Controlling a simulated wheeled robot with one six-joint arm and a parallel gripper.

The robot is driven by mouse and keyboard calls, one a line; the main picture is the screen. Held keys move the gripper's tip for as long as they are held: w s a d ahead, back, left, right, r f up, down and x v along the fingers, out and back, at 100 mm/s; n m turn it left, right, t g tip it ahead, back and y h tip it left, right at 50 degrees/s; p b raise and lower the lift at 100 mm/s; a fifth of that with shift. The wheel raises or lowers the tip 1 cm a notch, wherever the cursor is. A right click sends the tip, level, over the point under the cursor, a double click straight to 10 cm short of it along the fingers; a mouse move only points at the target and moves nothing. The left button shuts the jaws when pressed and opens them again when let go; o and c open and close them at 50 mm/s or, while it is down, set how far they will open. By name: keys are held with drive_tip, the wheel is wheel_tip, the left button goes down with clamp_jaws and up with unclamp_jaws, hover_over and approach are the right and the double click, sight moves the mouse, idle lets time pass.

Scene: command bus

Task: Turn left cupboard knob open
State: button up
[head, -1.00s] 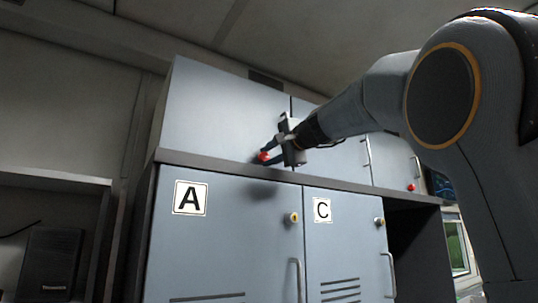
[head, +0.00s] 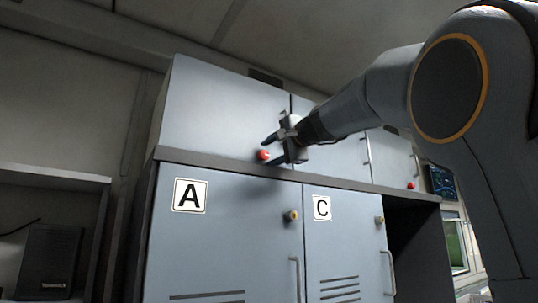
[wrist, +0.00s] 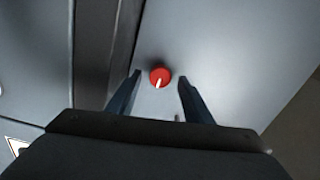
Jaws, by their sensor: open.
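The left upper cupboard (head: 215,110) has a pale blue-grey door that looks closed. Its red knob (head: 264,155) sits low on the door, near the right edge. In the wrist view the red knob (wrist: 159,77) shows a white mark pointing down and slightly left. My gripper (head: 271,151) is open in front of the knob. In the wrist view the two dark fingers of my gripper (wrist: 160,76) stand on either side of the knob, with a gap visible on both sides. Neither finger appears to touch it.
Another red knob (head: 411,185) is on the upper door further right. Below the dark ledge (head: 225,166) are lower doors marked A (head: 189,196) and C (head: 321,208), with yellow-ringed locks and handles. An open shelf (head: 50,180) stands at left.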

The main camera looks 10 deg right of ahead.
drive_tip(key=b+v, duration=0.2)
drive_tip(key=v, duration=0.5)
drive_tip(key=shift+s, duration=0.1)
idle(0.4)
